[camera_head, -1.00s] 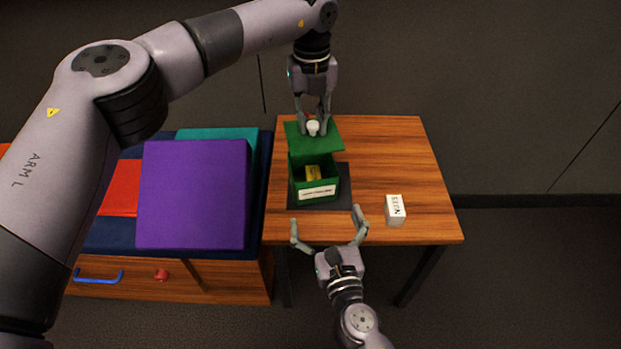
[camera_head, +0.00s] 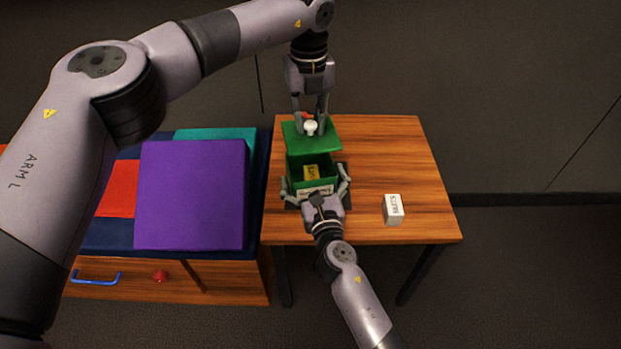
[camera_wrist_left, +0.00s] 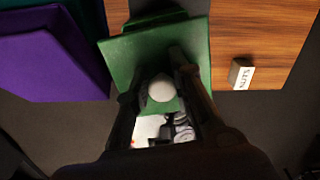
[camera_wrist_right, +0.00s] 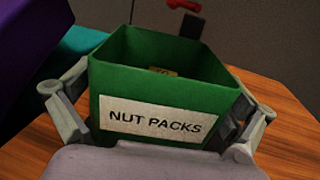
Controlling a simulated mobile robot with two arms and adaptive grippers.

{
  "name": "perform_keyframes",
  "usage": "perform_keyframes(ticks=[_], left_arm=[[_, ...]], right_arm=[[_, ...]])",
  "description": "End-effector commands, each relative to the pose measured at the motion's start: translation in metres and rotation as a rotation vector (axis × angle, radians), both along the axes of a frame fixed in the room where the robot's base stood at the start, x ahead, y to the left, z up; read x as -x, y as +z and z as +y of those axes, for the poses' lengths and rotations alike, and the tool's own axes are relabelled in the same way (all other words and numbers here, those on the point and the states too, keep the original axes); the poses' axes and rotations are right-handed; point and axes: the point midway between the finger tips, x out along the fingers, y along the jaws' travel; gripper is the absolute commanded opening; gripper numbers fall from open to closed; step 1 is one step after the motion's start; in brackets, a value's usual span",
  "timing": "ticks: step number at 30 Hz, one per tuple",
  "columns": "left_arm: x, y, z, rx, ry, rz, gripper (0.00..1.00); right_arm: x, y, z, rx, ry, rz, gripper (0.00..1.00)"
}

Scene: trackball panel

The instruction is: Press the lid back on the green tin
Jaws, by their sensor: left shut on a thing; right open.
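The green tin (camera_head: 331,178) stands on the table with its top open and a yellow packet (camera_head: 311,172) inside. Its front label (camera_wrist_right: 155,121) reads "NUT PACKS" in the right wrist view. The flat green lid (camera_head: 325,141) hangs level above and behind the tin's rear edge, apart from the opening. My left gripper (camera_head: 310,127) is shut on the lid's white knob (camera_wrist_left: 161,90). My right gripper (camera_head: 316,180) is open, its fingers on either side of the tin; I cannot tell whether they touch it.
A white labelled box (camera_head: 393,209) stands on the wooden table (camera_head: 390,155) to the right. Left of the table is a low drawer unit (camera_head: 225,283) with cushions and a large purple block (camera_head: 193,195) on top. The table's right rear is clear.

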Motion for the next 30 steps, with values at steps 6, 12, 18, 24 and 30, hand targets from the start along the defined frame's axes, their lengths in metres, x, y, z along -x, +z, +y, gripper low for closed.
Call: perform_keyframes(ticks=[6, 12, 18, 24, 30], left_arm=[[0.0000, 0.0002, -0.0001, 0.000, 0.000, 0.000, 0.00], [0.0000, 0.0002, -0.0001, 0.000, 0.000, 0.000, 0.00], [0.0000, 0.0002, -0.0001, 0.000, 0.000, 0.000, 0.00], [0.0000, 0.0001, -0.0001, 0.000, 0.000, 0.000, 0.00], [0.0000, 0.0001, -0.0001, 0.000, 0.000, 0.000, 0.00]], right_arm=[[-0.0003, -0.0001, -0.0001, 0.000, 0.000, 0.000, 1.00], [-0.0001, -0.0002, -0.0002, 0.001, 0.000, 0.000, 0.89], [0.0000, -0.0003, -0.0002, 0.001, 0.000, 0.000, 0.75], [0.0001, -0.0004, -0.0002, 0.001, 0.000, 0.000, 0.62], [0.0001, -0.0004, -0.0002, 0.001, 0.000, 0.001, 0.49]])
